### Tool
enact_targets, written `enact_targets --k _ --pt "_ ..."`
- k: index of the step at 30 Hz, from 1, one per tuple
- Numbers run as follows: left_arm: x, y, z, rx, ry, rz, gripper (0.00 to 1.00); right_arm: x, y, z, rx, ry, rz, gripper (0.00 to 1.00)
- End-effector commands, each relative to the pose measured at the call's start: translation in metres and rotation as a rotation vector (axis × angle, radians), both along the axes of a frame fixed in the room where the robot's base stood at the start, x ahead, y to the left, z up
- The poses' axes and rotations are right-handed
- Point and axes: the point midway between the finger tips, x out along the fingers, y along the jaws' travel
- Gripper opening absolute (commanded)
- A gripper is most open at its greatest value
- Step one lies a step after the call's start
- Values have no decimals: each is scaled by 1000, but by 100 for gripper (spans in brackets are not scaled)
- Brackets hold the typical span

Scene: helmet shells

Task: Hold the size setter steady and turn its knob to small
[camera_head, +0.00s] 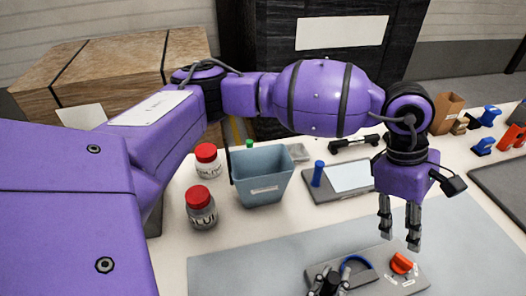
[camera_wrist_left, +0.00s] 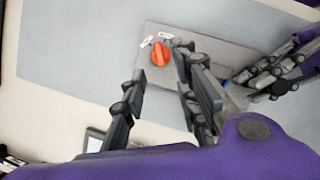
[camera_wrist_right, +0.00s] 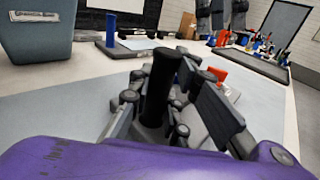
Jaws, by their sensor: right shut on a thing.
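The size setter is a grey plate (camera_head: 413,284) at the front of the table, with an orange-red knob (camera_head: 401,263), small white labels and a blue arched band (camera_head: 357,263). The labels are too small to read. My left gripper (camera_head: 400,228) is open and points down above the knob, apart from it. In the left wrist view the knob (camera_wrist_left: 161,54) shows between the spread fingers (camera_wrist_left: 160,75). My right gripper (camera_head: 328,280) is at the plate's left side. In the right wrist view it is shut on a black upright post (camera_wrist_right: 160,85), the setter's handle.
A grey-blue bin (camera_head: 262,178) and two red-lidded jars (camera_head: 201,208) stand at the left. Behind the setter is a grey board with a blue post (camera_head: 318,173). Red and blue parts (camera_head: 483,146) lie at the far right. The mat (camera_head: 240,270) left of the setter is clear.

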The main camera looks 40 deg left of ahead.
Motion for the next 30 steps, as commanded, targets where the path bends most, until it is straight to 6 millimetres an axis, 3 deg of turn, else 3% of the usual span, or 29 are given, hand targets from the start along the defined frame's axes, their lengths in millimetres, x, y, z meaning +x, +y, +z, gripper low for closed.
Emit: enact_targets --k 1,6,13,26,30 --pt "-3 -4 -14 0 9 0 28 0 0 -1 0 1 0 0" --pt "-5 -17 -46 0 9 1 28 0 0 -1 0 0 0 0" --pt "-6 -30 -77 0 8 0 28 0 0 -1 0 1 0 0" --pt "-6 -34 -86 1 4 1 28 0 0 0 -1 1 0 0" --pt "-5 -34 -85 0 2 0 11 0 0 0 -1 1 0 0"
